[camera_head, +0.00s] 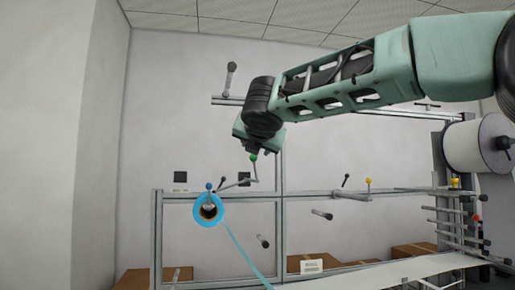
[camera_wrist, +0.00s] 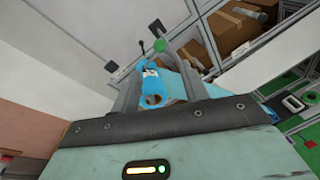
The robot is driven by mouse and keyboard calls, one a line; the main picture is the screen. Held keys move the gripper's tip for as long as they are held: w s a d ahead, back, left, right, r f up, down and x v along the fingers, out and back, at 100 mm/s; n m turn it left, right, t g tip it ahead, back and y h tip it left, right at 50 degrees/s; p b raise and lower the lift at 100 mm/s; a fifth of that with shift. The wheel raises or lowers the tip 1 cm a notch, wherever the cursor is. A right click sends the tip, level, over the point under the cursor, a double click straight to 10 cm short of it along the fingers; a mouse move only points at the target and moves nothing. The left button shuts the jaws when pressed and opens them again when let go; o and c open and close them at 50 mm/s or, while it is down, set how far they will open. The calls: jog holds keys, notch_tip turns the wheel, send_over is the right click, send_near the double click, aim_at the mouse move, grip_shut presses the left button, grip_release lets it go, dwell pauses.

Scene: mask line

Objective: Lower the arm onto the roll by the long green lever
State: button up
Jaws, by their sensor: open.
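The green knob of the long lever (camera_head: 253,158) is just below my gripper (camera_head: 252,149) in the head view. The thin lever bends down and left from the knob towards the blue-rimmed roll (camera_head: 208,210), which hangs on the frame with its blue tape running down right. In the wrist view the green knob (camera_wrist: 160,45) shows just beyond and between my two grey fingers, with the blue roll (camera_wrist: 153,90) behind. My gripper (camera_wrist: 159,80) is open and empty. Whether a finger touches the knob cannot be told.
A grey metal frame (camera_head: 281,215) carries a blue-knobbed handle (camera_head: 209,187) by the roll and a yellow-knobbed one (camera_head: 368,181) further right. A large white roll (camera_head: 476,146) stands at the right. Cardboard boxes (camera_head: 413,250) lie low behind a white web (camera_head: 390,272).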

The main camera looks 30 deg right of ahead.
jog(key=v, duration=0.3)
jog(key=shift+s+a, duration=0.15)
jog(key=shift+s, duration=0.1)
jog(key=s+a+f+m+g+y, duration=0.2)
jog(key=s+a+f+m, duration=0.15)
jog(key=f, duration=0.55)
jog(key=s+a+f+m+g+y, duration=0.1)
jog(key=s+a+f+m+g, duration=0.15)
jog(key=a+f, duration=0.45)
jog(key=s+a+f+m+g+y, duration=0.2)
jog(key=s+f+g, duration=0.15)
jog(key=f, duration=0.75)
jog(key=s+a+f+m+g+y, duration=0.1)
jog(key=s+a+f+m+g, duration=0.2)
jog(key=s+f+m+g, duration=0.3)
jog(key=s+f+m, duration=0.5)
jog(key=s+f, duration=0.7)
jog(key=s, duration=0.4)
jog(key=shift+s+y, duration=0.2)
jog(key=shift+y, duration=0.1)
